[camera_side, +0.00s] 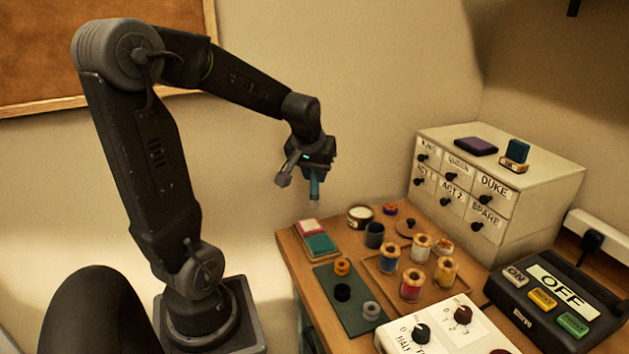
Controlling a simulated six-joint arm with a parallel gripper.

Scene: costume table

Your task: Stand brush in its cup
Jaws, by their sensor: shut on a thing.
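The brush (314,188) has a blue body and a pale lower tip. It hangs roughly upright below my gripper (313,168), which is shut on its upper part. My gripper holds it in the air, over the far left part of the table in the picture. A small dark blue-grey cup (374,237), which looks like the brush's cup, stands on the table, lower and to the right of the brush. The brush and the cup are apart. The cup's inside is too small to make out.
A tray (376,272) with several thread spools stands right of a green mat (351,317) holding small rings. Pink and teal blocks (316,238) lie left of the cup, a round tin (360,217) behind it. A drawer cabinet (535,218) and control boxes (560,300) bound the right.

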